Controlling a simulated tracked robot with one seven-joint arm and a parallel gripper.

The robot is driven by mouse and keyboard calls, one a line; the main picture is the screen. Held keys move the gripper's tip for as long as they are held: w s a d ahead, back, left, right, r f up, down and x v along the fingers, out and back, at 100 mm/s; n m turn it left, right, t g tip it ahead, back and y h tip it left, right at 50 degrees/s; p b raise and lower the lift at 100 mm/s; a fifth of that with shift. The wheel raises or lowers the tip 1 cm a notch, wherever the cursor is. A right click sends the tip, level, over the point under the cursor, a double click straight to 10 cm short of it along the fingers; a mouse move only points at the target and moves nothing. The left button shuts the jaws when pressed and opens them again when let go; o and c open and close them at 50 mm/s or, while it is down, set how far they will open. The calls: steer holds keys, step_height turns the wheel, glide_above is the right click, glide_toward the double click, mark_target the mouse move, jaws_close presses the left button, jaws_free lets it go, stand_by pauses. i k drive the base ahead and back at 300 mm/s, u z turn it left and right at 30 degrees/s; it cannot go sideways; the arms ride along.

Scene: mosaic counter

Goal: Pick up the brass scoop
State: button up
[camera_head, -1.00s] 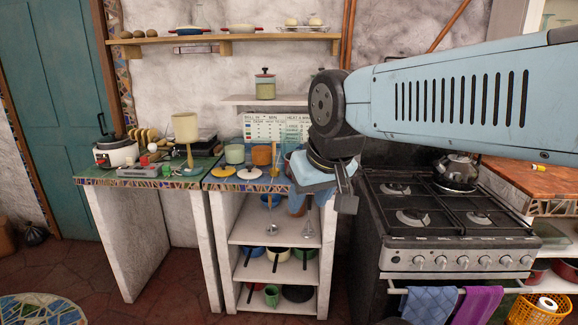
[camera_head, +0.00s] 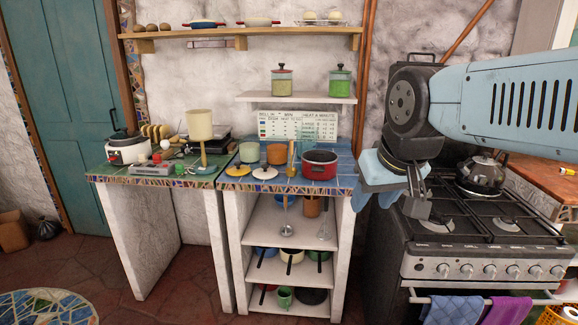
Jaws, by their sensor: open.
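A thin upright brass-coloured piece (camera_head: 291,156), which may be the brass scoop, shows on the blue-tiled counter (camera_head: 345,165) between an orange pot and a red pot. It is too small for me to tell its shape for certain. A long-handled utensil with a rounded metal end (camera_head: 285,214) hangs at the counter's front edge below it; I cannot tell if it is a scoop or a ladle. My gripper (camera_head: 418,208) is open and points down in front of the stove, well to the right of both, touching neither. Nothing shows between its fingers.
The red pot (camera_head: 320,165) stands at the counter's right, nearest my gripper. An orange pot (camera_head: 277,153), a pale green pot (camera_head: 249,152) and lids (camera_head: 264,173) stand left of it. A whisk (camera_head: 322,222) hangs in front. The stove (camera_head: 470,250) stands to the right.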

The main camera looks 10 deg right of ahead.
mark_target(291, 172)
steer(key=z, duration=0.05)
steer(key=i, duration=0.95)
steer(key=u, duration=0.1)
